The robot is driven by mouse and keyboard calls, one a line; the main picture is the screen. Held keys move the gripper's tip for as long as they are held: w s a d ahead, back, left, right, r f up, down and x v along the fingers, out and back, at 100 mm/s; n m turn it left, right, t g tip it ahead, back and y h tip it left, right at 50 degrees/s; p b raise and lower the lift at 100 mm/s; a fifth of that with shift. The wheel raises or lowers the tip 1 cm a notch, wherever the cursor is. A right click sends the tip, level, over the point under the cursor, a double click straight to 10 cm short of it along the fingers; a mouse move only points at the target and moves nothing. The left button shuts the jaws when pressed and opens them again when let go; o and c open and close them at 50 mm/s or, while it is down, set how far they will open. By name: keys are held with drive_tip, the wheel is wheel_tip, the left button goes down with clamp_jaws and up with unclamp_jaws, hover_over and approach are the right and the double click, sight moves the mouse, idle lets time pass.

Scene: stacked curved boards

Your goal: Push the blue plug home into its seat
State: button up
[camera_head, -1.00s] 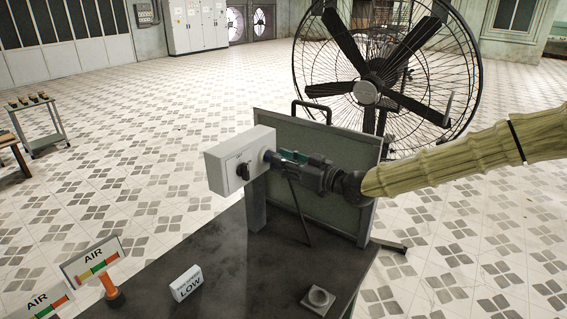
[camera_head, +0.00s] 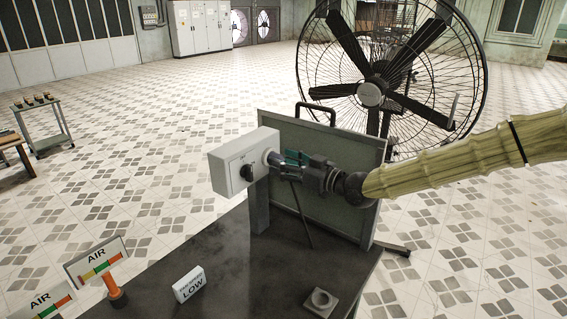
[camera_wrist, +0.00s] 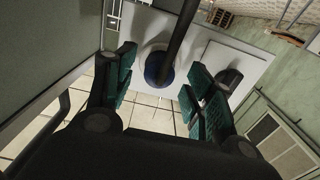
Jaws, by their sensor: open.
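The blue plug (camera_wrist: 157,68) shows in the wrist view as a dark blue round end with a thick dark lead rising from it, in front of a pale box face. In the head view the plug (camera_head: 271,157) is a small blue-grey piece at the right side of the white box (camera_head: 232,170). My gripper (camera_head: 290,158) points at that side. In the wrist view its teal-padded fingers (camera_wrist: 160,75) stand apart, with the plug seen between them and no clear contact. How deep the plug sits in its seat is hidden.
A green board (camera_head: 345,165) on a stand is close behind my gripper. The dark table top (camera_head: 230,265) holds a LOW block (camera_head: 189,285), a grey socket block (camera_head: 321,301) and AIR gauges (camera_head: 97,262). A large caged fan (camera_head: 372,94) stands behind.

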drive_tip(key=v, duration=1.2)
